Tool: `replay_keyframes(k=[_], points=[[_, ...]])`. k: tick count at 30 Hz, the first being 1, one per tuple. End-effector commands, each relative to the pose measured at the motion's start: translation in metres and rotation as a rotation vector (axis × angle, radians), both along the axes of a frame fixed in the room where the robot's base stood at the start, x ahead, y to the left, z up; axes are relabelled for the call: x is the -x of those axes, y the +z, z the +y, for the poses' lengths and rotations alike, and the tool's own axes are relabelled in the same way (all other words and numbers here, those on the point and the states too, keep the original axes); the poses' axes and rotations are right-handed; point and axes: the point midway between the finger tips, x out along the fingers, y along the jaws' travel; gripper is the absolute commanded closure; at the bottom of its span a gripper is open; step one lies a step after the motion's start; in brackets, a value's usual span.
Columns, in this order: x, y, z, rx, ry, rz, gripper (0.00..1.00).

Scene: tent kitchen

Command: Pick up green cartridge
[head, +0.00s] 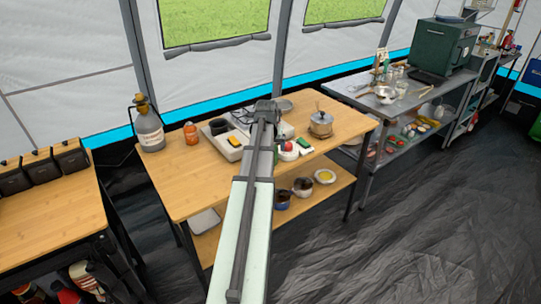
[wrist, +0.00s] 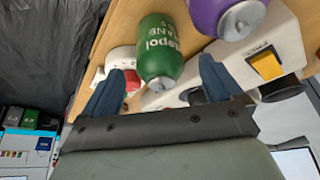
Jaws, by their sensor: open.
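The green cartridge (wrist: 160,42), with white lettering, shows in the wrist view just ahead of my gripper (wrist: 162,66). Its grey metal end points toward the gripper. The two blue-grey fingers are spread open, one on each side of that end, with nothing held. I cannot tell how far it is from the fingertips. In the head view my arm reaches over the middle wooden table (head: 185,195), and I cannot clearly make out the cartridge there; the arm covers part of that area.
A purple cartridge (wrist: 228,16) is close right of the green one. A red-and-white object (wrist: 127,80) is at left. An orange canister (head: 191,133) and a pot (head: 320,123) stand on the table.

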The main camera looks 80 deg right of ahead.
Motion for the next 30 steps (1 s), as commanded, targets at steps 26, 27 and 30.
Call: replay_keyframes(k=[26,27,30], points=[[0.000,-0.048,-0.020,0.001,0.000,0.000,0.11],[0.000,-0.048,-0.020,0.001,0.000,0.000,0.15],[0.000,-0.048,-0.020,0.000,0.000,0.000,0.24]])
